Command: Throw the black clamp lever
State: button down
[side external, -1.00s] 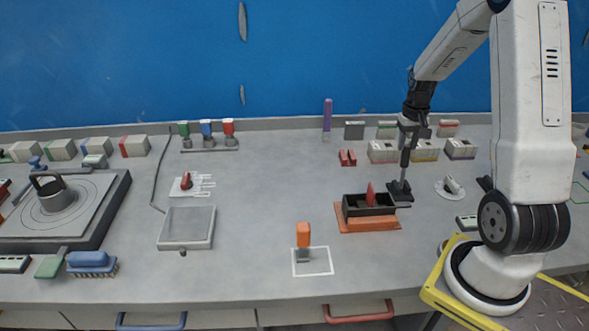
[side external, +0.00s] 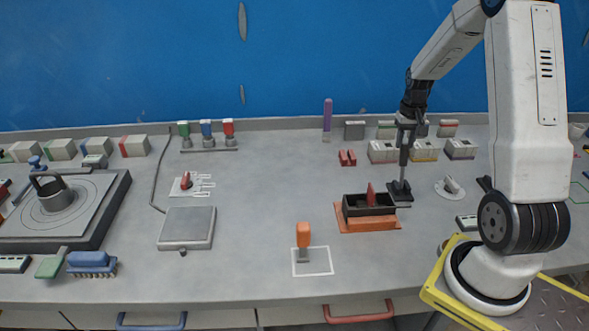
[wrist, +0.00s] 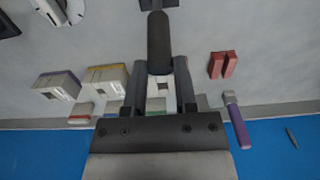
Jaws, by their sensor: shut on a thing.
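The black clamp lever (side external: 403,168) stands almost upright from a dark base (side external: 400,194) at the right end of the black mould. My gripper (side external: 407,135) is above it, with its fingers closed around the lever's upper part. In the wrist view the lever's dark round grip (wrist: 160,40) lies between the two fingers (wrist: 167,80), and its foot is at the top edge. The black open mould box (side external: 368,207) sits on an orange base (side external: 370,225), with a red pointed piece (side external: 371,195) standing in it.
A white dial with a lever (side external: 450,187) lies to the right. Small boxes (side external: 424,151), two red blocks (side external: 347,158) and a purple stick (side external: 327,118) stand behind.

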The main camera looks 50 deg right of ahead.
jog(key=shift+w+d+r, duration=0.1)
jog(key=shift+w+d, duration=0.1)
jog(key=shift+d, duration=0.05)
jog(key=shift+w+d+f, duration=0.25)
jog(key=shift+w+d, duration=0.2)
dwell(0.7)
jog(key=shift+w+d+f, duration=0.15)
jog(key=shift+c, duration=2)
grip_release()
notch_tip(320, 180, up, 7)
